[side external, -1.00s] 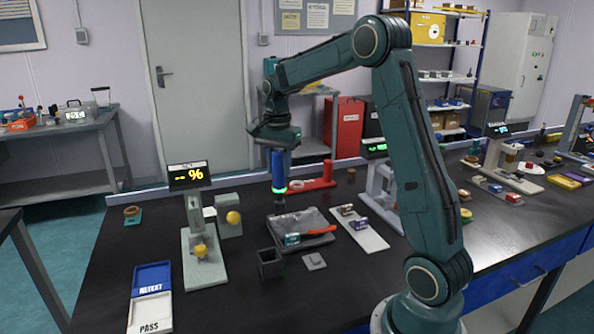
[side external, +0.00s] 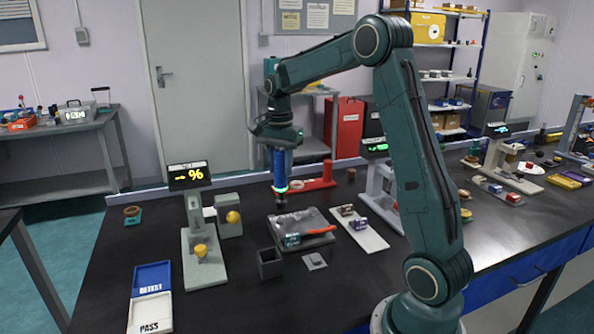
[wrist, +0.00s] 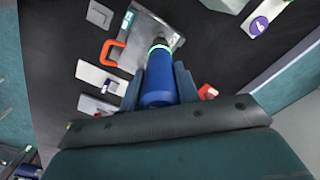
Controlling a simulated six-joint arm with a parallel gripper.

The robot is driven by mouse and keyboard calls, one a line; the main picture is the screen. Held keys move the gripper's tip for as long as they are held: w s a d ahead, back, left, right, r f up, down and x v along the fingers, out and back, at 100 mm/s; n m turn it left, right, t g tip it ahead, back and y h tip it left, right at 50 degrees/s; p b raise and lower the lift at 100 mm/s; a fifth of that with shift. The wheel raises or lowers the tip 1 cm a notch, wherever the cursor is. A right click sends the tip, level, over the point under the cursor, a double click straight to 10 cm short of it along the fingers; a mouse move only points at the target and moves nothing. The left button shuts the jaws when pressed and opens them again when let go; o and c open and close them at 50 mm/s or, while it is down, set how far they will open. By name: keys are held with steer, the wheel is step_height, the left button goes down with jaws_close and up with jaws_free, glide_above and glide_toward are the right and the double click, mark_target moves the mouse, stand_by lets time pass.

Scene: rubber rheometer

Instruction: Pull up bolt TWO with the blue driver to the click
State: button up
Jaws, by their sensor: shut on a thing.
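My gripper (side external: 279,150) is shut on the blue driver (side external: 280,168), which hangs upright, tip down. A lit green ring (side external: 280,188) circles its lower part. In the wrist view the driver (wrist: 158,88) sits between my two fingers (wrist: 158,75). Its dark tip is over or beside the near edge of the grey plate (wrist: 165,32); I cannot tell whether it touches anything. In the side view the grey plate (side external: 320,218) lies on the bench just below and right of the tip. Bolt TWO cannot be made out in either view.
A display stand (side external: 189,177) reads "-- %" at left. A dark open box (side external: 270,264) stands in front. A red bracket (side external: 318,180) is behind, a pale strip with blocks (side external: 372,240) right.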

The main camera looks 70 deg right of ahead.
steer(key=s+d+r, duration=0.2)
steer(key=s+d, duration=0.1)
steer(key=shift+s+d+r, duration=0.2)
steer(key=shift+d+r, duration=0.05)
steer(key=shift+r, duration=0.05)
steer(key=shift+f, duration=0.1)
steer(key=shift+f, duration=3.75)
stand_by(2.0)
steer(key=shift+r, duration=0.1)
steer(key=shift+r, duration=2.45)
